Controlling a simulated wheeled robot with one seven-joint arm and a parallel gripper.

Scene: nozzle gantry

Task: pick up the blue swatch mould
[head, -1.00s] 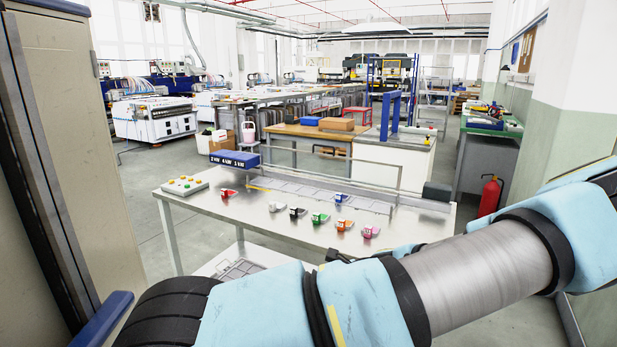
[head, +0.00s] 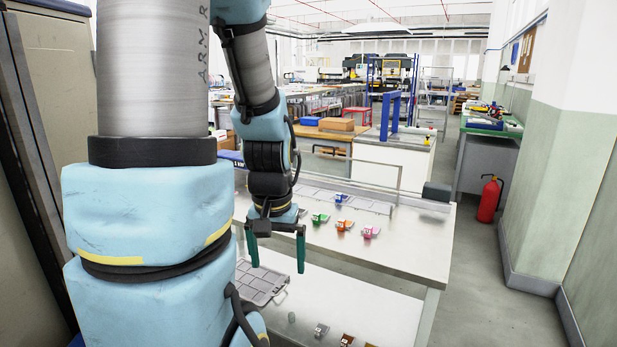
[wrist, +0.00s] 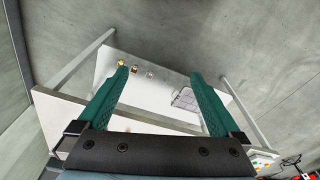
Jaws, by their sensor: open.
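The blue swatch mould (head: 341,198) lies on the metal table top (head: 400,258), toward its back, beside a long grey rail. A green mould (head: 319,218), an orange mould (head: 344,226) and a pink mould (head: 371,231) lie nearer the front. My gripper (head: 276,258) hangs at the table's front side, jaws pointing down, left of and nearer than the blue mould. It is open and nothing shows between its fingers. In the wrist view my gripper (wrist: 160,75) is also open, and I cannot make out the blue mould there.
A lower shelf (head: 330,288) holds a grey tray (head: 262,283) and small moulds, including a grey one (head: 321,330). A metal bar frame (head: 350,160) runs above the table's back. A dark block (head: 436,192) stands at its right end. A red extinguisher (head: 489,200) stands by the wall.

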